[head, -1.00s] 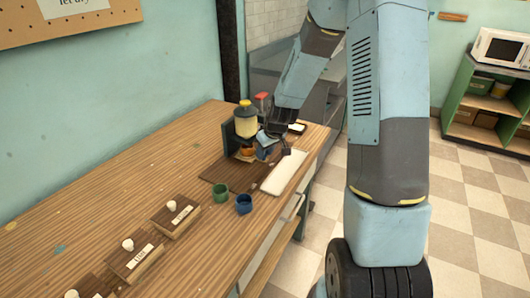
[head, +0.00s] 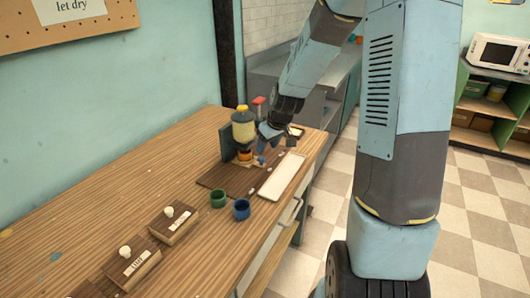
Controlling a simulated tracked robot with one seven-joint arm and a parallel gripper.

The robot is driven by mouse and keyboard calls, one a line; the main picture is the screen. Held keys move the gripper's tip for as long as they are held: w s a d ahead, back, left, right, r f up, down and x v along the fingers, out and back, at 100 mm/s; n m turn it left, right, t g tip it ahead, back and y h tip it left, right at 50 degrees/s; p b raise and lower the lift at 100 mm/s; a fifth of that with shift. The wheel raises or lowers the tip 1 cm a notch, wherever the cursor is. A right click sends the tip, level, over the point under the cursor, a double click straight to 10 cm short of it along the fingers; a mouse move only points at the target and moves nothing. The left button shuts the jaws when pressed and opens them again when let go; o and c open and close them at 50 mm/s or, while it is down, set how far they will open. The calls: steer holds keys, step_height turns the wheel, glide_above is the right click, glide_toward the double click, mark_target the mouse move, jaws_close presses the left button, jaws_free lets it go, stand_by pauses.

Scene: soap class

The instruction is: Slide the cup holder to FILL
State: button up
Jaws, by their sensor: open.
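A dispenser with a pale yellow bottle (head: 243,128) and a yellow cap stands on a dark upright (head: 226,143) at the bench's far end. Under the bottle is an orange piece (head: 245,155), with a small blue piece (head: 261,160) to its right; I cannot tell which is the cup holder. They stand at a dark wooden board (head: 226,180). My gripper (head: 265,146) is open, pointing down just right of the bottle, above and close to the small blue piece. Contact cannot be made out. Any FILL mark is too small to read.
A green cup (head: 217,198) and a blue cup (head: 241,209) stand in front of the board. A long white tray (head: 281,178) lies to its right. Labelled blocks with white knobs (head: 168,212) line the near bench.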

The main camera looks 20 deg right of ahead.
steer(key=v, duration=0.7)
stand_by(0.3)
steer(key=s+r+m, duration=0.1)
steer(key=s+r, duration=0.4)
steer(key=s, duration=0.4)
steer(key=s+d+r+m+t+h, duration=0.1)
steer(key=s+r+m, duration=0.1)
steer(key=s+r, duration=0.4)
steer(key=s+r+m, duration=0.2)
steer(key=s+r, duration=0.3)
steer(key=s, duration=0.7)
steer(key=shift+d+r+t+h, duration=0.3)
steer(key=shift+d+r+h, duration=0.1)
